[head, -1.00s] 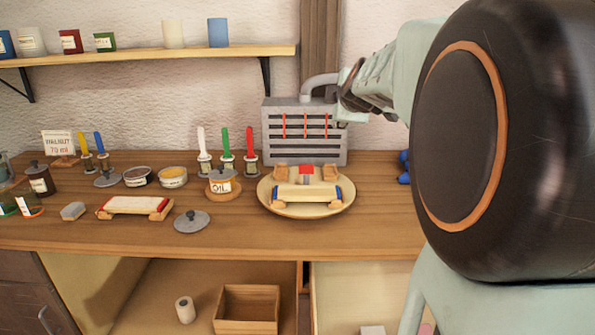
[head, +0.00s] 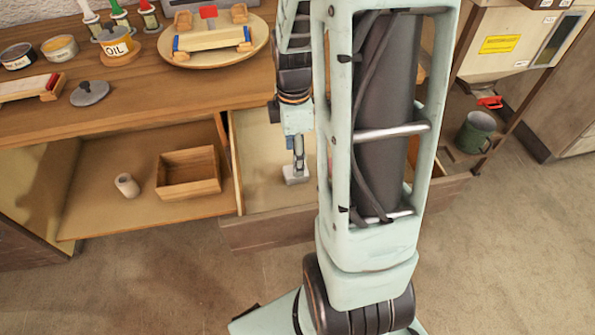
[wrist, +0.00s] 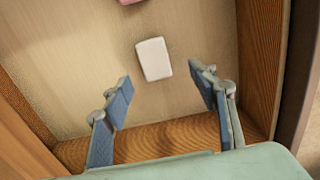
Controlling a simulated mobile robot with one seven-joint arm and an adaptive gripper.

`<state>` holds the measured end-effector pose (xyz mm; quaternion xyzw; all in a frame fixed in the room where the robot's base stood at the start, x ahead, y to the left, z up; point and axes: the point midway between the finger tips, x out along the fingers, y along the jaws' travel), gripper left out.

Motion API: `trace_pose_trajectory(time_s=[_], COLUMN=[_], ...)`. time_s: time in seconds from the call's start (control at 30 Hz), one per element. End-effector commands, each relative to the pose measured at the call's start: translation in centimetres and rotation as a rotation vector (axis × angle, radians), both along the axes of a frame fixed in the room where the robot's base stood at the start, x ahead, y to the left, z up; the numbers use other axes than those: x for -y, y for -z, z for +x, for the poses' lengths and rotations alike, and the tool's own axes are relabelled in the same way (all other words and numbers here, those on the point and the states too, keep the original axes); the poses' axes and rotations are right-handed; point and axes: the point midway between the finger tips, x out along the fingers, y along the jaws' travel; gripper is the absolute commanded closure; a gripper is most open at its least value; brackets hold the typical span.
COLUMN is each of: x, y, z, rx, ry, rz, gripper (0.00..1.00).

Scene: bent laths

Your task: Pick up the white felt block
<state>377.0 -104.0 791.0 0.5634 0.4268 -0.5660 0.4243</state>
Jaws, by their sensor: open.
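The white felt block (wrist: 154,59) lies flat on the pale floor of an open drawer (wrist: 60,60). In the head view the block (head: 295,176) shows just below my gripper (head: 299,155), which reaches down into the drawer. In the wrist view my gripper (wrist: 160,84) is open and empty. Its two blue-grey fingers stand apart, and the block appears beyond the fingertips, between their lines. I see no finger touching it. How high the fingertips are above the block is hard to tell.
A pink thing (wrist: 131,2) lies in the drawer, cut off by the wrist view's top edge. The drawer's wooden walls (wrist: 262,60) stand close around my gripper. Left of the drawer, an open shelf holds a wooden box (head: 188,186) and a pale roll (head: 126,185).

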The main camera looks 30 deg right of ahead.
Motion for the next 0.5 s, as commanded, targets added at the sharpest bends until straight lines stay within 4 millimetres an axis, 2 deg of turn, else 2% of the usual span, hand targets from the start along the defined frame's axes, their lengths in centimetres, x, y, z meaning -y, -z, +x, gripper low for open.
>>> trace_pose_trajectory(time_s=[0.03,0.27,0.5], x=[0.0,0.1,0.6], y=[1.1,2.9,6.4], z=[0.0,0.2,0.5], rx=[-0.002,0.002,0.0], ry=[0.0,0.001,0.0], rz=[0.001,0.0,0.001], gripper=[0.46,0.46,0.46])
